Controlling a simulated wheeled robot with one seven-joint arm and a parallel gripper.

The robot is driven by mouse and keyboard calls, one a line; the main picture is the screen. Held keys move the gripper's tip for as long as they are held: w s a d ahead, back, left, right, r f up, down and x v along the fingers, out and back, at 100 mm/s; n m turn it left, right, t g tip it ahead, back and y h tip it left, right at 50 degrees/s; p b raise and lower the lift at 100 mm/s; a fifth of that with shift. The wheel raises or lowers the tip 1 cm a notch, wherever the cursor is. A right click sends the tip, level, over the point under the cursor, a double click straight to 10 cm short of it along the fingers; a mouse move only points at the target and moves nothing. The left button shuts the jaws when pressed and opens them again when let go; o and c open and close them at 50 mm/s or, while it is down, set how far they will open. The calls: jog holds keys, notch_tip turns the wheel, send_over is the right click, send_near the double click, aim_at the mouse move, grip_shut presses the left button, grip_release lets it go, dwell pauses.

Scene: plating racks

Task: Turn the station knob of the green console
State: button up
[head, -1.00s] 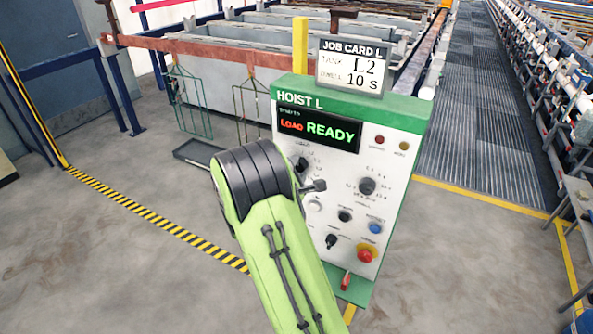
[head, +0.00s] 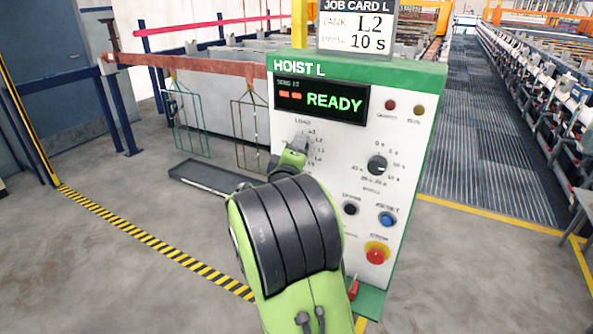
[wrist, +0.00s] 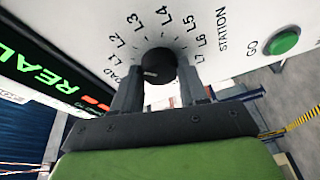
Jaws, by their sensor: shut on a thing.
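The green console (head: 400,68), labelled HOIST L, stands in front of me. Its black station knob (wrist: 157,66) shows in the wrist view, ringed by marks from LOAD through L7 beside the word STATION. My gripper (wrist: 158,84) is shut on the knob, one finger on each side. A pale mark shows on the knob, but I cannot tell which label it points to. In the head view my gripper (head: 298,146) is at the upper left dial and hides the knob. The display (head: 322,101) reads READY in green, with red dashes beside it.
The job card (head: 357,28) above the console reads tank L2, 10 s. Below right of the dial are another black knob (head: 377,165), a blue button (head: 387,219) and a red stop button (head: 376,256). In the wrist view a green GO button (wrist: 282,41) sits beside the dial.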

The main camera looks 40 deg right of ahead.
jog(key=shift+f+m+b, duration=0.25)
jog(key=shift+m+b, duration=0.75)
jog(key=shift+b, duration=0.6)
jog(key=shift+h, duration=0.3)
jog(key=o, duration=1)
jog(key=shift+r, duration=0.15)
jog(key=shift+o, duration=0.2)
jog(key=shift+a, duration=0.15)
jog(key=b+v, duration=0.3)
jog(key=v, duration=1.2)
jog(key=shift+s, duration=0.3)
jog(key=shift+a, duration=0.15)
